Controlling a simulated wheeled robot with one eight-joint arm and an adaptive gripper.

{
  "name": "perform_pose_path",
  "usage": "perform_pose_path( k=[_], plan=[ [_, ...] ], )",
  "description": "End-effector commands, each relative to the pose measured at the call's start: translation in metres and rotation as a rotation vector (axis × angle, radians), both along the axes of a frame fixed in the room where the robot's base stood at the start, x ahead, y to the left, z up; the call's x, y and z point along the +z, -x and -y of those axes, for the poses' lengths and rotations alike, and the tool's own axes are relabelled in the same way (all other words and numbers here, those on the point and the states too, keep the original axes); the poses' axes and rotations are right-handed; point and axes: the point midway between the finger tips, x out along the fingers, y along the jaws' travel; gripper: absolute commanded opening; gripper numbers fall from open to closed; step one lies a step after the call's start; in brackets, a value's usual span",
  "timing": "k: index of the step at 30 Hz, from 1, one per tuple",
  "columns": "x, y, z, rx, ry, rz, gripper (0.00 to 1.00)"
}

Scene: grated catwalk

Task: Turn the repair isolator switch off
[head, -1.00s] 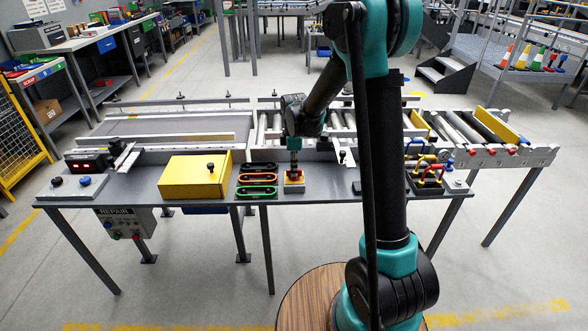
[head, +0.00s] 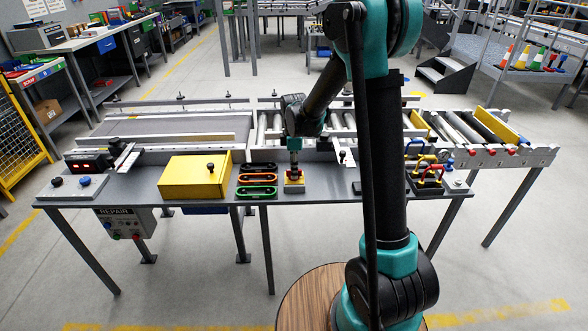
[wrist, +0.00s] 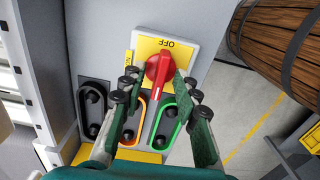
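The isolator switch has a red rotary knob (wrist: 159,70) on a yellow plate (wrist: 148,46) marked OFF along the top of the wrist view; a second label at its left is mostly hidden. In the head view its small yellow base (head: 294,188) stands on the grey bench, mostly under my gripper (head: 294,174). In the wrist view my gripper (wrist: 158,92) is open, with one finger on each side of the knob. A small gap seems to show beside the knob; firm contact cannot be told.
Black, orange and green oval-framed pieces (head: 257,180) lie just left of the switch. A yellow box (head: 195,177) stands farther left. A rack of coloured padlocks (head: 428,174) is at right. A box marked REPAIR (head: 125,222) hangs under the bench (head: 330,184). Rollers run behind.

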Motion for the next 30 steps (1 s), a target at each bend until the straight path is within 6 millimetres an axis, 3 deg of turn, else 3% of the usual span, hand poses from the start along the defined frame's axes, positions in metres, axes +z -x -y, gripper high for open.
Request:
perform_pose_path(
  k=[5, 21, 30],
  plan=[
    [0.012, 0.0, 0.0, 0.0, 0.0, 0.0, 0.31],
    [0.107, 0.0, 0.0, 0.0, 0.0, 0.0, 0.31],
    [0.12, 0.0, 0.0, 0.0, 0.0, 0.0, 0.31]
  ],
)
